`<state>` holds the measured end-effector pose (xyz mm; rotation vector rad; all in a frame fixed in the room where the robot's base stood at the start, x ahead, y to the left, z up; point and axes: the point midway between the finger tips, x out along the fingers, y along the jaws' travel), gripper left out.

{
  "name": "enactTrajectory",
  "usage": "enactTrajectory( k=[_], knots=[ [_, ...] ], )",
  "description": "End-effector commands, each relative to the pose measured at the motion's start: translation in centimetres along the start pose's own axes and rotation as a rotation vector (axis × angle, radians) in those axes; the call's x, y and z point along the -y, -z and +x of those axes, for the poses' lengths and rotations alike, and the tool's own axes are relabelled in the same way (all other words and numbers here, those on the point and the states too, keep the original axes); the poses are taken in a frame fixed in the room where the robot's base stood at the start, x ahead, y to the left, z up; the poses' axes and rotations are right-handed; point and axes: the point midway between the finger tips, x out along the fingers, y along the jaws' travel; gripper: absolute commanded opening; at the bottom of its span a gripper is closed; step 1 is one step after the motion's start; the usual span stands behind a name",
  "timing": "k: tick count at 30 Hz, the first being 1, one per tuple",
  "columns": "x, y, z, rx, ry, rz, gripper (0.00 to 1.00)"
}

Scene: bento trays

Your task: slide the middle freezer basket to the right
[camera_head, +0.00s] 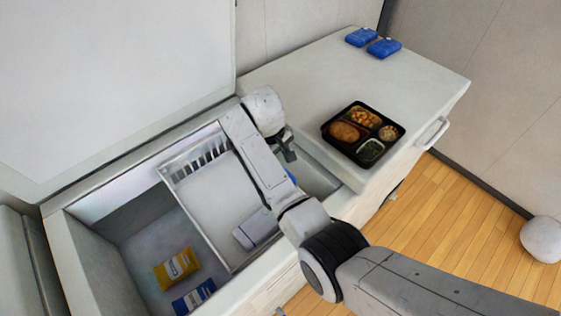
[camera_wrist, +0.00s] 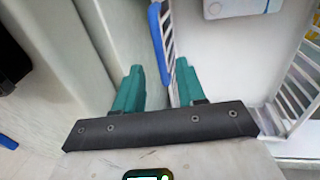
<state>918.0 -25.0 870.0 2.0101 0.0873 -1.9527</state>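The middle freezer basket (camera_head: 190,160) is a white slatted basket inside the open chest freezer, partly hidden by my arm in the head view. In the wrist view its slatted wall (camera_wrist: 170,45) carries a blue handle strip (camera_wrist: 156,38). My gripper (camera_wrist: 157,85) has two teal fingers standing apart, one on either side of this wall. The fingers are open; I cannot tell whether either touches the wall. In the head view my gripper (camera_head: 287,152) is at the basket's right side, its fingertips hidden.
A pale box (camera_head: 257,229) lies in the basket. Yellow (camera_head: 177,268) and blue (camera_head: 194,297) packets lie on the freezer floor to the left. A bento tray (camera_head: 362,132) and two blue packs (camera_head: 384,47) sit on the right counter. Freezer space right of the basket (camera_head: 318,178) looks clear.

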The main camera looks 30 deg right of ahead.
Motion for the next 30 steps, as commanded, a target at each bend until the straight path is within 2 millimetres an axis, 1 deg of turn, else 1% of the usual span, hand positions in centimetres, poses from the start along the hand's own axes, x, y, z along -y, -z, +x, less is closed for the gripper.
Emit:
enactTrajectory(
  k=[1, 3, 6, 9, 13, 21, 30],
  knots=[
    [0.0, 0.1, -1.1, -0.004, -0.001, 0.0, 0.4],
    [0.0, 0.1, -2.3, -0.004, -0.001, 0.001, 0.4],
    [0.0, 0.1, -3.8, -0.003, -0.001, 0.001, 0.4],
    [0.0, 0.1, -4.8, -0.002, -0.001, 0.001, 0.4],
    [0.0, 0.0, -5.4, 0.0, 0.0, 0.001, 0.4],
    [0.0, 0.0, -5.5, 0.0, 0.0, 0.001, 0.39],
    [0.0, 0.0, -5.4, 0.0, -0.002, 0.002, 0.1]
  ],
)
